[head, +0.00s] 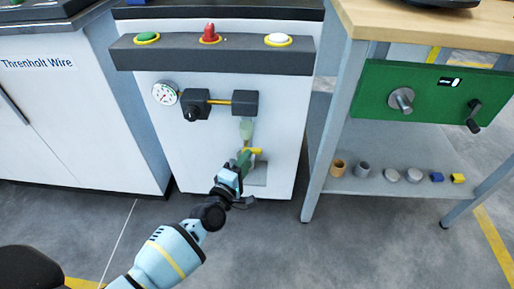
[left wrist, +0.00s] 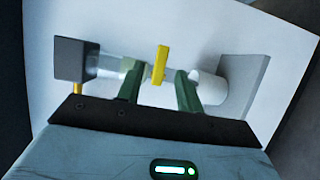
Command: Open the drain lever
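The drain lever is a small yellow bar (head: 252,151) on the lower pipe of the white machine. In the left wrist view the lever (left wrist: 159,65) stands crosswise to the clear pipe. My left gripper (head: 244,160) is at the lever, its arm coming up from below. In the left wrist view its two green fingers (left wrist: 159,88) are apart, one on each side of the lever, with gaps between. The pipe runs from a dark block (left wrist: 80,58) to a white end piece (left wrist: 212,86) at a grey plate (left wrist: 243,88). My right gripper is not in view.
Above the lever are a pressure gauge (head: 165,93), a dark valve block (head: 195,104) and a panel (head: 212,54) with green, red and white buttons. A workbench with a green board (head: 430,92) stands to the right, several small parts on its lower shelf (head: 345,180). A white cabinet (head: 75,120) stands left.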

